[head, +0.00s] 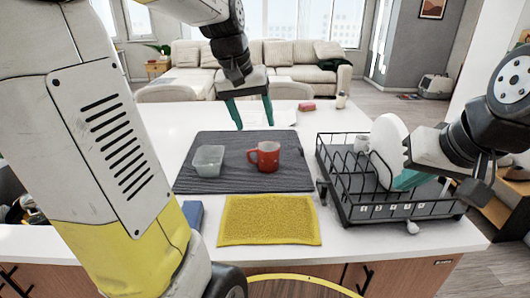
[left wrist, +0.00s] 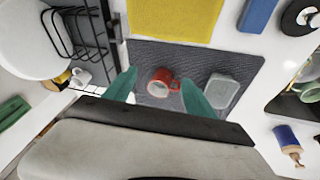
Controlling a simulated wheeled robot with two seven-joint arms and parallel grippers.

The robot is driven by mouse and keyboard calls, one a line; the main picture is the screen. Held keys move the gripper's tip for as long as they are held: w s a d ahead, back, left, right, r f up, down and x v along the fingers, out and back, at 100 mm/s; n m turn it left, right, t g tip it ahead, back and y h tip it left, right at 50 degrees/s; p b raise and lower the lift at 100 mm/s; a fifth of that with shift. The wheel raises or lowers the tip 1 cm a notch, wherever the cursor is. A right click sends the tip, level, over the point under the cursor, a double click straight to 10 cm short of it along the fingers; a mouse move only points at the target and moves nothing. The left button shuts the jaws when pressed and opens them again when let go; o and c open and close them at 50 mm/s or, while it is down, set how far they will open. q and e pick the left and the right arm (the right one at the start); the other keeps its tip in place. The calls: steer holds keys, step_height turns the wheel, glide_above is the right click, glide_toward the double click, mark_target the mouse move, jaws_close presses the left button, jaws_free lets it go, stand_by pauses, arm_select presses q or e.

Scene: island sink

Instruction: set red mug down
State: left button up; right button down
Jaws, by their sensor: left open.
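The red mug (head: 268,157) stands upright on the dark grey mat (head: 290,182), its handle toward the left in the head view. My left gripper (head: 254,125) is open and empty, above and behind the mug, with its teal fingers pointing down. In the left wrist view, the mug (left wrist: 160,82) appears between the spread fingertips (left wrist: 159,79), with no finger seen closed on it. My right gripper (head: 410,178) is at the dish rack (head: 400,210), beside the white plate (head: 388,145); its fingertips are partly hidden, so its grip is unclear.
A clear container (head: 208,160) stands on the mat left of the mug. A yellow cloth (head: 268,220) lies in front, with a blue item (head: 192,214) beside it. A white cup (head: 361,143) is in the rack. The counter behind the mat is mostly clear.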

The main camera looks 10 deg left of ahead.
arm_select(q)
steer(key=s+d+f+m+t, duration=0.1)
steer(key=s+d, duration=0.3)
steer(key=s, duration=1.1)
steer(key=shift+s+d+f+m+t, duration=0.15)
steer(key=shift+f+m+t, duration=0.3)
steer(key=shift+t, duration=0.45)
